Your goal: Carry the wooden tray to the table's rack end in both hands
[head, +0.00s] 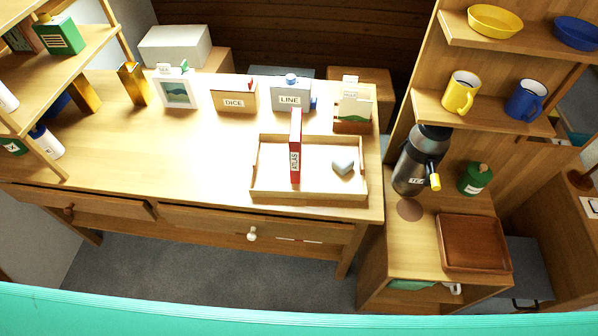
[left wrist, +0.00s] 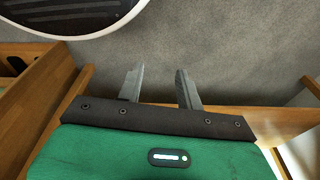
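A light wooden tray (head: 262,192) with low walls lies on the table (head: 190,150), near its right front corner. A darker brown wooden tray (head: 474,243) lies on the low cabinet at the right. A wooden rack (head: 70,60) stands at the table's left end. My left gripper (left wrist: 158,86) shows in the left wrist view, fingers apart and empty, over grey carpet. Neither gripper shows in the head view.
A photo frame (head: 177,92), a DICE box (head: 234,95), a LINE box (head: 290,97) and a small box (head: 354,107) stand along the table's back. The table between rack and light tray is clear. A dark flask (head: 415,165) and green canister (head: 475,180) stand on the cabinet.

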